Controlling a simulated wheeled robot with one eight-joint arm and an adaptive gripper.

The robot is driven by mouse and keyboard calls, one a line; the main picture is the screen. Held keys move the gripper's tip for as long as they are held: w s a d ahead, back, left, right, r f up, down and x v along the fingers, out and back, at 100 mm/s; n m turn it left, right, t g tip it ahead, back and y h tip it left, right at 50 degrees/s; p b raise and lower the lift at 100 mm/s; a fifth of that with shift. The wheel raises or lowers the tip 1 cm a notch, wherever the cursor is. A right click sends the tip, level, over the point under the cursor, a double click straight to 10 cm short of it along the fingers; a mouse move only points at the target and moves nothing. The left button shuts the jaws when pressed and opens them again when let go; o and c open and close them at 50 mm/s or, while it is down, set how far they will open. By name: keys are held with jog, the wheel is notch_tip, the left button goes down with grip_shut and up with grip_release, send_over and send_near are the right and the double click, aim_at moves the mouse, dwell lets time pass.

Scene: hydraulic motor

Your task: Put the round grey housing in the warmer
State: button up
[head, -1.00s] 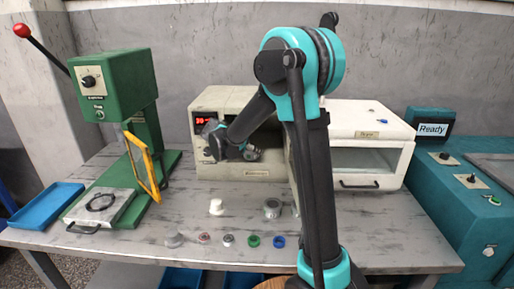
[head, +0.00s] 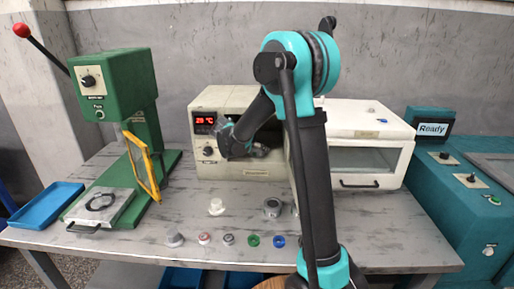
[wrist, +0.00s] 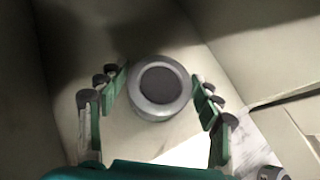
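The round grey housing (wrist: 160,89), a ring with a dark centre, sits upright on the pale floor inside the warmer in the wrist view. The warmer (head: 243,172) is the off-white box with a red display at the back middle of the bench. My gripper (wrist: 160,80) is inside its front opening, with its fingers spread on either side of the housing. A small gap seems to show at each fingertip. In the head view my gripper (head: 256,151) is partly hidden in the opening, and the housing is hard to make out there.
Several small parts stand along the bench front, among them a white part (head: 216,207), a grey part (head: 271,208) and a green ring (head: 253,240). A green press (head: 112,85) stands left. A white glass-fronted cabinet (head: 370,160) stands right of the warmer.

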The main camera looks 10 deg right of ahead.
jog(key=shift+s+a+r, duration=0.1)
jog(key=shift+r, duration=0.15)
jog(key=s+a, duration=0.9)
jog(key=shift+r, duration=0.3)
